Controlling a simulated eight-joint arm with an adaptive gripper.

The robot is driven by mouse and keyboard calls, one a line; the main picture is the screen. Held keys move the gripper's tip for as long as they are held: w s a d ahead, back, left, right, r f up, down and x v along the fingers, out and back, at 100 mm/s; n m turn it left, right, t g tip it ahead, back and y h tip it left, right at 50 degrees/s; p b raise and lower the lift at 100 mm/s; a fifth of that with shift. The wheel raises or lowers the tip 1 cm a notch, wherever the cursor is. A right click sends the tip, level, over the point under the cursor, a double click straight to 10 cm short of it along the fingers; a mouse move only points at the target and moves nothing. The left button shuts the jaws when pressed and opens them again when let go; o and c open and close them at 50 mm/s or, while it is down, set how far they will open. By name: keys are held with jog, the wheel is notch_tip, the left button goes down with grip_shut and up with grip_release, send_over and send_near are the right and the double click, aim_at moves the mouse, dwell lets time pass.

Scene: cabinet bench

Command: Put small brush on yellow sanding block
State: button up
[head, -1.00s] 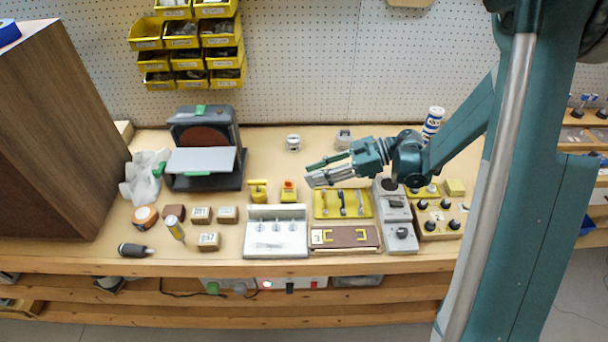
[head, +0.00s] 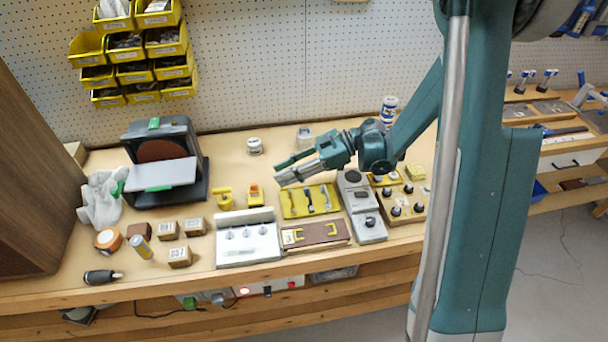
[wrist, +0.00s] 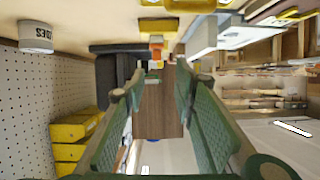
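My gripper (head: 284,170) is above the bench, behind and slightly left of a yellow tray, its fingers parted and nothing between them. The wrist view also shows the spread fingers (wrist: 160,105). A small yellow block with an orange-red top (head: 255,193) stands on the bench to the left of and below the gripper. A yellow piece with a raised handle (head: 224,198) is left of it. I cannot tell for sure which yellow piece is the sanding block. The yellow tray (head: 290,209) holds several small tools; I cannot make out whether one is the small brush.
A white box with knobs (head: 247,247) and a brown board (head: 316,236) lie along the front. A bench sander (head: 165,165) stands back left, wooden blocks (head: 180,257) in front of it. A grey device (head: 369,228) and knobbed box (head: 405,208) are right. A white jar (head: 254,146) stands behind.

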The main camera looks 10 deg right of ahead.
jog(key=s+d+r+m+t+h, duration=0.1)
jog(key=s+r+m+t+h, duration=0.1)
jog(key=s+r+m+h, duration=0.35)
jog(key=s+d+r+m+t+h, duration=0.2)
jog(key=s+d+r+m+h, duration=0.2)
jog(key=s, duration=0.5)
jog(key=s+d+r+m+t+h, duration=0.3)
jog(key=s+d+r+m+h, duration=0.1)
jog(key=s+d+m, duration=0.4)
jog(key=shift+s+d+r+t, duration=0.3)
jog(key=shift+s+d+r, duration=0.4)
jog(key=shift+d, duration=0.4)
dwell(1.5)
